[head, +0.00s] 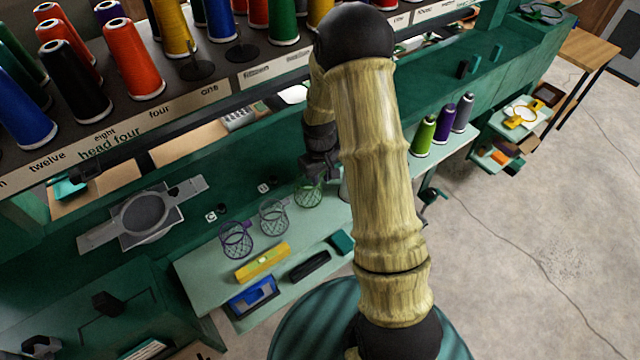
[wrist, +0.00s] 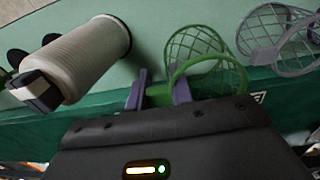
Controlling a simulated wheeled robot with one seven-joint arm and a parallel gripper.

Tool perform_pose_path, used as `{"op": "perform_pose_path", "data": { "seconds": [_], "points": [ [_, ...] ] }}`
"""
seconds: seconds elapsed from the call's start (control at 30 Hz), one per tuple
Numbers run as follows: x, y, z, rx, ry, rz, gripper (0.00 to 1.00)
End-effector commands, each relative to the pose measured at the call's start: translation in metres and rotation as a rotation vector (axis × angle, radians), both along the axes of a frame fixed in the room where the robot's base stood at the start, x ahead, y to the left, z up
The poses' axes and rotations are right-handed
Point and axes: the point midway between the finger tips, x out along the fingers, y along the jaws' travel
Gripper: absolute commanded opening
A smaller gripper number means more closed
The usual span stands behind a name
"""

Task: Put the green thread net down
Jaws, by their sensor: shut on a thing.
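The green thread net (head: 308,196) is an open mesh cup at the back of the pale green shelf (head: 215,270) in the head view. My gripper (head: 318,172) is over its upper rim. In the wrist view, my gripper's two fingers (wrist: 159,91) are shut on the rim side of the green net (wrist: 196,48), whose mesh extends away from the fingers. I cannot tell whether the net's base touches the shelf.
A grey net (head: 273,217) and a purple net (head: 236,240) stand left of the green one. A white thread cone (wrist: 88,60) is close on the other side. A yellow level (head: 263,263) and a black case (head: 309,266) lie in front.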

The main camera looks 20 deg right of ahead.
Motion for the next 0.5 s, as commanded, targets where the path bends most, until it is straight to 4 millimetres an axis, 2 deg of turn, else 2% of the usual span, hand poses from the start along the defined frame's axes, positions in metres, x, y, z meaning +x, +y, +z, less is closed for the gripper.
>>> {"op": "perform_pose_path", "data": {
  "seconds": [0.23, 0.5],
  "points": [
    [-0.001, 0.003, -0.03, 0.0, 0.004, 0.005, 0.0],
    [0.0, 0.003, -0.034, 0.0, 0.001, 0.006, 0.0]
  ]
}}
